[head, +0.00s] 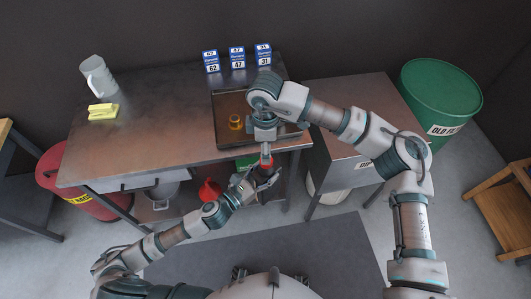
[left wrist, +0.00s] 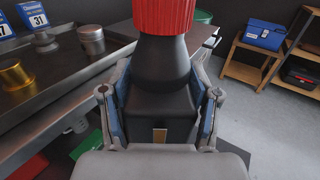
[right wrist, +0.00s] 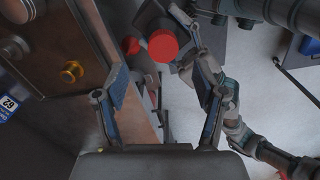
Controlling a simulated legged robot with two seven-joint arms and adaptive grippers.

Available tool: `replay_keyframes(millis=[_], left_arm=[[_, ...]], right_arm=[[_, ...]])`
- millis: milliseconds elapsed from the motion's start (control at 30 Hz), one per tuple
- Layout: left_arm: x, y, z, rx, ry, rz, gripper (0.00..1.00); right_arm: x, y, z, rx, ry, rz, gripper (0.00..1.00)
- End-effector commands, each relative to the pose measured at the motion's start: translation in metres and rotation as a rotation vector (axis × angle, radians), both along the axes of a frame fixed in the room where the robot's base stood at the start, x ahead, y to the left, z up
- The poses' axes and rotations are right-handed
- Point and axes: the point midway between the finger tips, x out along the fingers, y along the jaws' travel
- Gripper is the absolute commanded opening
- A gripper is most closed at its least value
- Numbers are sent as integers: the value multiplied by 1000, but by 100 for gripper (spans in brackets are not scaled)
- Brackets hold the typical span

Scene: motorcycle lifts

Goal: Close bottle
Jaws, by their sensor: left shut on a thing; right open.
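A black bottle (left wrist: 160,95) with a ribbed red cap (left wrist: 163,15) is in my left gripper. In the left wrist view the fingers press on both sides of its body, and the cap sits over the neck; I cannot tell how tightly. In the head view the left gripper (head: 264,177) holds it in front of the table edge, with the red cap (head: 267,162) just showing. My right gripper (right wrist: 162,105) is open and empty. In the right wrist view the cap's round top (right wrist: 162,45) lies beyond the fingertips, not between them.
The metal table (head: 150,135) carries a tray (head: 228,105) with a brass cup (head: 235,122), number cards (head: 237,57), a yellow block (head: 103,111) and a white jug (head: 97,76). A green drum (head: 440,95) stands right. A red funnel (head: 209,190) is below the table.

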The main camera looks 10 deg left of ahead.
Motion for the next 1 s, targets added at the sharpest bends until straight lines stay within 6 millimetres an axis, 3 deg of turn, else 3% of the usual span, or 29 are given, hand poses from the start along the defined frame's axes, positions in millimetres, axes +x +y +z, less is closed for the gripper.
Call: replay_keyframes(millis=[200, 400, 1000], left_arm=[[0, 0, 3, -2, -4, -1, 0], [1, 0, 2, -2, -4, -1, 0], [0, -1, 3, -2, -4, -1, 0]], right_arm=[[0, 1, 44, 0, -2, 0, 70], [0, 1, 62, -1, 1, 1, 70], [0, 1, 64, 0, 1, 1, 70]])
